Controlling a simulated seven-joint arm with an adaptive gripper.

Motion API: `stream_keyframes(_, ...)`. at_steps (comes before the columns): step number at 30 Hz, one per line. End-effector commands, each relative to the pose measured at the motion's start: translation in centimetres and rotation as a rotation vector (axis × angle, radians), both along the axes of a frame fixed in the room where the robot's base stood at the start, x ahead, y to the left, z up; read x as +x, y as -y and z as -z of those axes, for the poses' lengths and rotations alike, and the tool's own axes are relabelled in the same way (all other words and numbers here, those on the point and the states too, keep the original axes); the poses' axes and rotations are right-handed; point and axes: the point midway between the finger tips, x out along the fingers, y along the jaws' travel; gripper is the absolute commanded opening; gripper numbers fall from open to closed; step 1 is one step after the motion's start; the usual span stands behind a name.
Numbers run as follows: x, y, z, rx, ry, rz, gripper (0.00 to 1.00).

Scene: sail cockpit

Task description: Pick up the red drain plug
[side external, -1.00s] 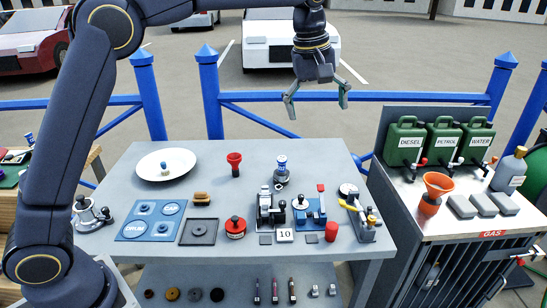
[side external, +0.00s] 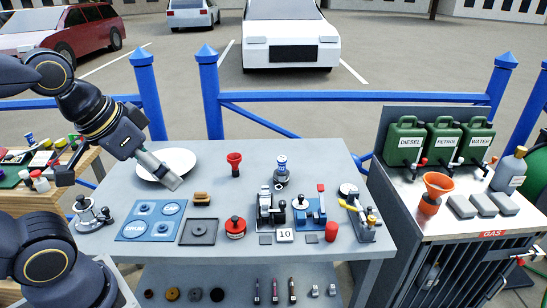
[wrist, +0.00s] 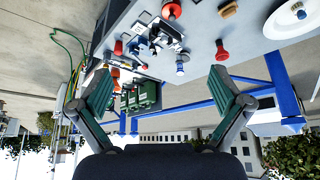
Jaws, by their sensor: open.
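A red, flared, plug-like piece (side external: 235,163) stands upright on the grey table, right of the white plate; I take it as the drain plug. In the wrist view the same red piece (wrist: 221,50) shows just beyond the right fingertip, apart from it. My gripper (side external: 118,180) is open and empty over the left part of the table, one finger in front of the plate. In the wrist view my gripper (wrist: 162,90) has its two fingers wide apart with nothing between them.
The white plate (side external: 181,158) lies left of the plug. A blue-topped piece (side external: 282,168) stands to its right. A red-knobbed pot (side external: 235,228), a red cylinder (side external: 331,232) and a black press (side external: 270,208) stand nearer the front. The tabletop around the plug is clear.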

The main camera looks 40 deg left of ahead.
Motion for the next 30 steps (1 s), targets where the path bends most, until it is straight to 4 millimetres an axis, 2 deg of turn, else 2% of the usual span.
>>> stream_keyframes(1,0.0,0.0,0.0,0.000,0.000,0.000,0.97)
stream_keyframes(4,0.0,0.0,0.0,0.000,-0.001,-0.001,0.86)
stream_keyframes(5,0.0,0.0,0.0,0.000,-0.001,-0.001,0.89)
stream_keyframes(12,0.0,0.0,0.0,-0.001,-0.001,-0.003,0.64)
stream_keyframes(23,0.2,0.0,-0.1,-0.017,0.006,-0.031,0.64)
stream_keyframes(24,0.6,0.0,-0.5,-0.031,0.026,-0.058,0.64)
stream_keyframes(26,2.3,-0.3,-2.7,-0.073,0.097,-0.124,0.64)
stream_keyframes(27,3.9,-0.6,-3.9,-0.107,0.121,-0.167,0.64)
stream_keyframes(30,7.8,-0.4,-5.5,-0.175,0.137,-0.226,0.64)
